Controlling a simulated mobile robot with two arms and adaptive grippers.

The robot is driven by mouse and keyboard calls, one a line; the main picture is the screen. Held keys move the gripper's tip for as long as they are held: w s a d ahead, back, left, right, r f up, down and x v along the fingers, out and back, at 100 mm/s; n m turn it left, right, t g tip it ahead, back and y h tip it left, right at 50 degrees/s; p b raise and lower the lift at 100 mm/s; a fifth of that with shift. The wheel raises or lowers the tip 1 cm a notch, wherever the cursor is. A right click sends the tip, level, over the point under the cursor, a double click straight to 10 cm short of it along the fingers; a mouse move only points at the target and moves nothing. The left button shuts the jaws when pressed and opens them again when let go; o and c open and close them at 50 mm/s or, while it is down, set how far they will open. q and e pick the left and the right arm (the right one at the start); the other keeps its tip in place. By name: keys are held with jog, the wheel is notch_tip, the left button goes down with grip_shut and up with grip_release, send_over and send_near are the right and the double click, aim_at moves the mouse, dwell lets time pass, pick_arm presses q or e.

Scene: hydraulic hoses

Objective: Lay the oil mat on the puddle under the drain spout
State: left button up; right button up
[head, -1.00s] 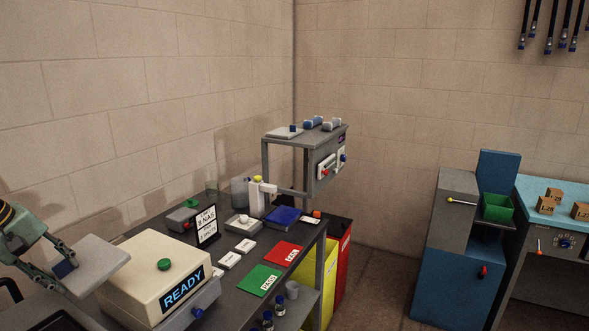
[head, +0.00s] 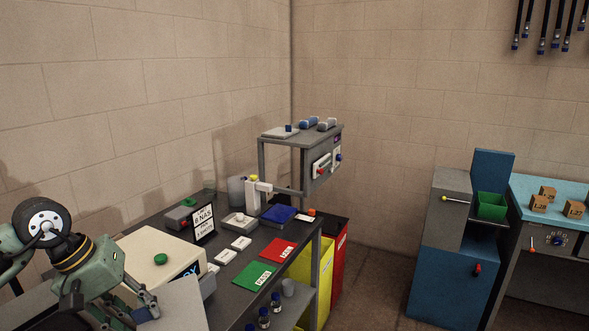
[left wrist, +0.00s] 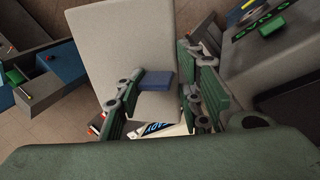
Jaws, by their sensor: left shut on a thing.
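The oil mat is a flat pale grey sheet (head: 178,308) with a blue tab (head: 149,302); it is at the lower left of the head view, its lower part cut off. The mat (left wrist: 122,45) fills the upper middle of the left wrist view. My left gripper (head: 143,308) is shut on the mat's blue tab. In the left wrist view the tab (left wrist: 155,81) lies between the fingers of my left gripper (left wrist: 166,83). My right gripper is not in view. I can make out neither the puddle nor the drain spout.
A dark bench (head: 230,295) with a cream box (head: 150,252), a green card (head: 254,275) and a red card (head: 277,253) stands close by the mat. Yellow and red bins (head: 326,262) are at its end. Open floor (head: 385,280) lies before a blue cabinet (head: 452,270).

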pick_arm(q)
jog(key=s+d+f+m, duration=0.1)
jog(key=s+d, duration=0.2)
jog(key=s+d+m+g, duration=0.1)
jog(key=s+d+m, duration=0.1)
jog(key=s+d, duration=0.1)
jog(key=s+d+f+m+g, duration=0.1)
jog(key=s+d+m, duration=0.1)
jog(key=s+d, duration=0.2)
jog(key=shift+s+d+f+h, duration=0.1)
jog(key=shift+s+f+h, duration=0.2)
jog(key=shift+h, duration=0.1)
jog(key=f+b, duration=0.8)
jog(key=shift+w, duration=0.25)
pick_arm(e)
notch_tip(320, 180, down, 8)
pick_arm(q)
jog(key=shift+r, duration=0.1)
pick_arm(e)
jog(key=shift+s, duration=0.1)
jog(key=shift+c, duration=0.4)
